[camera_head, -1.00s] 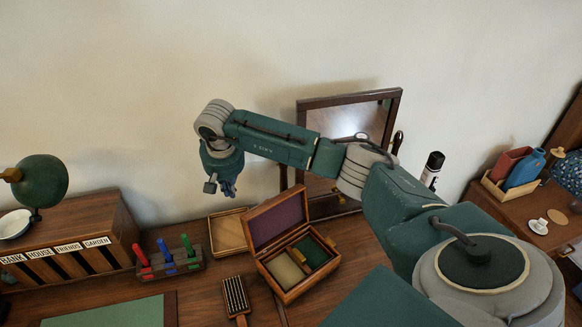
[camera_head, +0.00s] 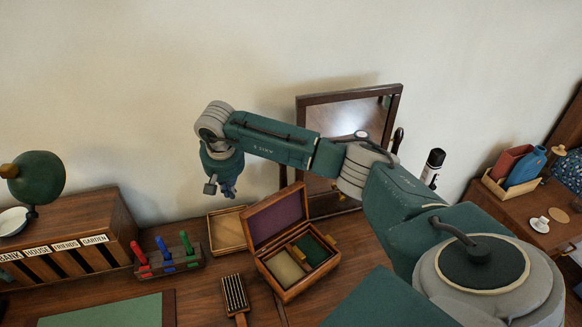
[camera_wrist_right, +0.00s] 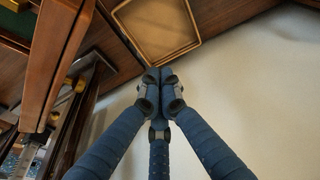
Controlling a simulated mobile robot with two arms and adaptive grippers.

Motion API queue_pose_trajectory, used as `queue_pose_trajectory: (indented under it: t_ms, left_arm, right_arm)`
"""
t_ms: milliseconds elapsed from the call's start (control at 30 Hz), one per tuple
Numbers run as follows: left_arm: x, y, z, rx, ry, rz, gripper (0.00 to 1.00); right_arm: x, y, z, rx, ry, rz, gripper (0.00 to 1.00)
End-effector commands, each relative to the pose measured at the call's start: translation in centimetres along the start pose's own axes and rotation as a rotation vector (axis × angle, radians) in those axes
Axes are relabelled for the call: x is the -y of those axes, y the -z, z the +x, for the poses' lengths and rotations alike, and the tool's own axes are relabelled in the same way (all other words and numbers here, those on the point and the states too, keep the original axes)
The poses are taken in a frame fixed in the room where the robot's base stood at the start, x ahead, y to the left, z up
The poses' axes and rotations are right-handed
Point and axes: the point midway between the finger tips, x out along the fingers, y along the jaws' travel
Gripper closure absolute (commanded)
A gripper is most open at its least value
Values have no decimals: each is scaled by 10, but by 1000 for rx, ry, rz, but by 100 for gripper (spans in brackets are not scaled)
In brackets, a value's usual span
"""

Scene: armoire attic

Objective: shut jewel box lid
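The jewel box (camera_head: 306,283) is a wooden box on the desk with its lid (camera_head: 277,219) standing open, tilted back toward the left rear. The lid has a purple lining. Inside are a beige compartment and a green one, with a small gold-coloured piece. My right gripper (camera_head: 228,190) hangs fingers-down in the air, to the left of the lid and above it, apart from it. In the right wrist view its blue fingers (camera_wrist_right: 157,80) meet at the tips with nothing between them. My left gripper is not in view.
A shallow tray (camera_head: 228,231) lies behind the box's left side; it also shows in the wrist view (camera_wrist_right: 155,58). A brush (camera_head: 235,295) lies in front. A mirror (camera_head: 343,140) stands behind. A rack (camera_head: 168,262) with coloured pieces stands left.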

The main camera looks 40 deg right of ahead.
Motion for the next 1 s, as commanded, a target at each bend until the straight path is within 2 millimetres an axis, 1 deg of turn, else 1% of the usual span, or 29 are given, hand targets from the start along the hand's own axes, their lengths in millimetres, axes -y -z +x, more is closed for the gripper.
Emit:
queue_pose_trajectory:
  t_ms: [200,567,1000]
  left_arm:
    - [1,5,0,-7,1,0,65]
    - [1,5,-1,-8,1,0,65]
    - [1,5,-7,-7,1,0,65]
  right_arm:
    - [0,0,0,0,0,0,100]
    - [0,-1,0,0,0,0,100]
    - [-8,-20,-6,0,0,-1,100]
